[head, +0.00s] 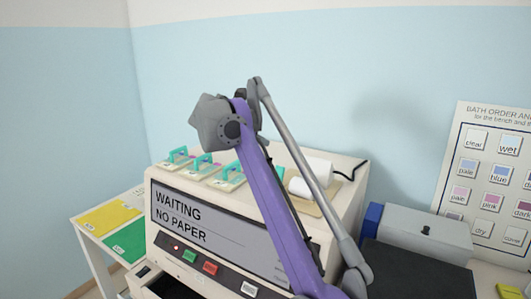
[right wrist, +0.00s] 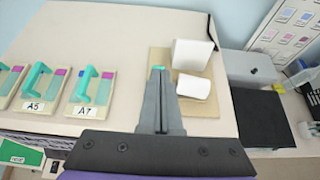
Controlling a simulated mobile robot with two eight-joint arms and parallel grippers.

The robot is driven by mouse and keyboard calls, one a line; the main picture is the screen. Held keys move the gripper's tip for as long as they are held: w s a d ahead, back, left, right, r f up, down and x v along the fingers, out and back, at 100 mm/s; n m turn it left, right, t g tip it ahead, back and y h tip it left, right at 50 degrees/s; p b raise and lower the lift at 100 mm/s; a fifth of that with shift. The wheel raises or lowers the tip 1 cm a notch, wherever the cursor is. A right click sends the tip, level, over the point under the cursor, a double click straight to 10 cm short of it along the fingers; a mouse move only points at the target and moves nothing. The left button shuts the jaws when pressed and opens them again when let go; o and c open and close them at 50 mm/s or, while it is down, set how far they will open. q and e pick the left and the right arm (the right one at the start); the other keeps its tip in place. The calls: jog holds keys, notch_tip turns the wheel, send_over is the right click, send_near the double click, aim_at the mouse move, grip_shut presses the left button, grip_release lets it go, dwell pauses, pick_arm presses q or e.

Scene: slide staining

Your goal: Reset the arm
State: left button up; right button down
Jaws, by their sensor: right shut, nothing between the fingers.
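My right arm, purple and grey, rises from the bottom of the head view, and its grey gripper (head: 208,122) hangs in front of the wall, above the machine. In the right wrist view the two dark fingers (right wrist: 159,80) are shut together with nothing between them. They point over the machine top toward a tan board (right wrist: 158,58) with two white paper rolls (right wrist: 194,54). A small teal bit shows just beyond the fingertips; I cannot tell what it is. My left gripper is not in view.
The machine (head: 165,240) has a screen reading "WAITING NO PAPER". Several slide holders with teal handles (head: 203,166) stand on it. A grey box (head: 425,232) and a black block (head: 415,270) are at right. Yellow and green mats (head: 108,217) lie on the left table.

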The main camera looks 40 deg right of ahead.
jog(key=shift+s+a+r, duration=0.3)
jog(key=shift+a+r, duration=0.2)
jog(key=shift+r, duration=0.2)
jog(key=shift+d, duration=0.15)
jog(key=s+a+f+m+t+y, duration=0.1)
jog(key=s+a+f+m+y, duration=0.2)
jog(key=s+a+f+m, duration=0.4)
jog(key=s+a+f+m+t+y, duration=0.1)
jog(key=s+a+f+m+y, duration=0.3)
jog(key=a+f, duration=1)
jog(key=s+a+f+m+t+y, duration=0.1)
jog(key=s+a+f+m+y, duration=0.3)
jog(key=s+a+f+m, duration=0.6)
notch_tip(320, 180, down, 10)
jog(key=shift+s+a+r, duration=0.15)
jog(key=shift+s+a, duration=0.1)
jog(key=shift+s, duration=0.2)
jog(key=shift+d, duration=0.1)
